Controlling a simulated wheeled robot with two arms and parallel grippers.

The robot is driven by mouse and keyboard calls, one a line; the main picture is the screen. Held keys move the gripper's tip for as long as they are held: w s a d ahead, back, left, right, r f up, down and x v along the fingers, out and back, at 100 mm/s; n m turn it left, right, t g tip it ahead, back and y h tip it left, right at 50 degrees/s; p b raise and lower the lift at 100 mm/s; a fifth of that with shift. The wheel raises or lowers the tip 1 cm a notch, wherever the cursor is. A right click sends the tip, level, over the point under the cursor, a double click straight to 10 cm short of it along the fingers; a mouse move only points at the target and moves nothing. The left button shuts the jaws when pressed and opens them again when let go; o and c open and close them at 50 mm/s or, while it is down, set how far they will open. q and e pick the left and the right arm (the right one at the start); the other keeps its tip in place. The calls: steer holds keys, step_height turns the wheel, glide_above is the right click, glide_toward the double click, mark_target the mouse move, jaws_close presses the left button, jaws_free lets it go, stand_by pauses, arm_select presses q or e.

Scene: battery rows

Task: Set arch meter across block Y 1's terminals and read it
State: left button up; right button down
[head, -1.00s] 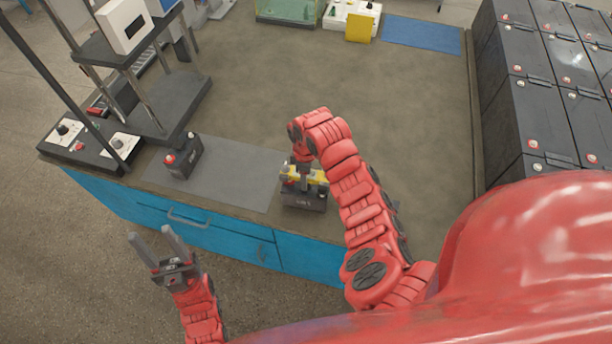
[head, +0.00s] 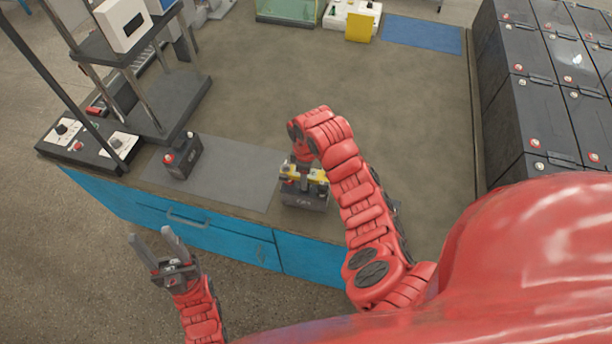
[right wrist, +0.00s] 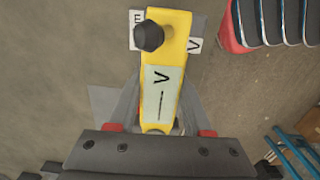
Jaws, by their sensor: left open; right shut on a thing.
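The yellow arch meter (head: 318,176) is held by my right gripper (head: 304,181) at a dark block (head: 304,199) near the bench's front edge. In the right wrist view the yellow meter (right wrist: 182,28) has a black knob and a pale dial marked V with a dark needle line. The meter sits at the top of the block; whether its feet touch the terminals is hidden. The block's label is too small to read. A second dark block (head: 183,160) with a red terminal stands to the left. My left gripper (head: 154,238) is open and empty, in front of the bench.
A grey mat (head: 225,170) lies on the bench (head: 370,90) around the left block. A black stand (head: 165,105) and a control panel (head: 85,140) occupy the left end. Large dark battery blocks (head: 535,110) stand at right. The bench middle is clear.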

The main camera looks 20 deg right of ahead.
stand_by(0.9)
steer(key=shift+f+b, duration=0.15)
steer(key=shift+b, duration=0.25)
steer(key=shift+f, duration=0.3)
steer(key=shift+f+b, duration=0.75)
steer(key=shift+b, duration=0.1)
steer(key=shift+c, duration=1.2)
jaws_free()
steer(key=shift+r, duration=0.15)
